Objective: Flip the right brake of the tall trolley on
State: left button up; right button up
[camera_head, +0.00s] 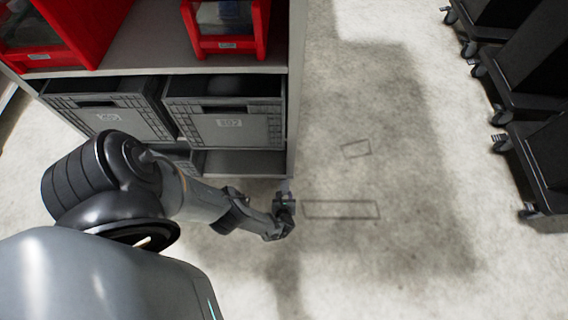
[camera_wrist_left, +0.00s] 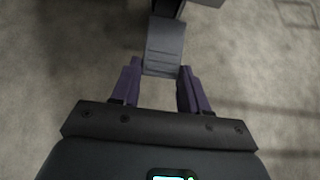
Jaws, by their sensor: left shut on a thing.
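The tall trolley (camera_head: 291,100) is a grey shelf unit with red bins and grey crates, at the upper left of the head view. My left gripper (camera_head: 284,192) is low at its bottom right corner, just above the floor. In the left wrist view the gripper (camera_wrist_left: 160,72) has its two purple fingers on either side of the end of a grey ribbed pedal, the right brake (camera_wrist_left: 164,45), and is shut on it. A dark caster part shows behind the pedal. In the head view my gripper mostly hides the brake. My right gripper is not in view.
Grey crates (camera_head: 225,125) fill the lower shelf and a red bin (camera_head: 228,45) stands above. Black wheeled trolleys (camera_head: 520,75) stand along the right edge. The concrete floor (camera_head: 400,180) between is clear, with thin rectangle outlines drawn on it.

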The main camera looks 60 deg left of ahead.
pick_arm(q)
jog(key=o, duration=1.1)
jog(key=shift+c, duration=0.2)
jog(key=p+v, duration=0.7)
jog(key=v, duration=0.3)
jog(key=shift+s+d+r, duration=0.2)
jog(key=shift+d+r, duration=0.05)
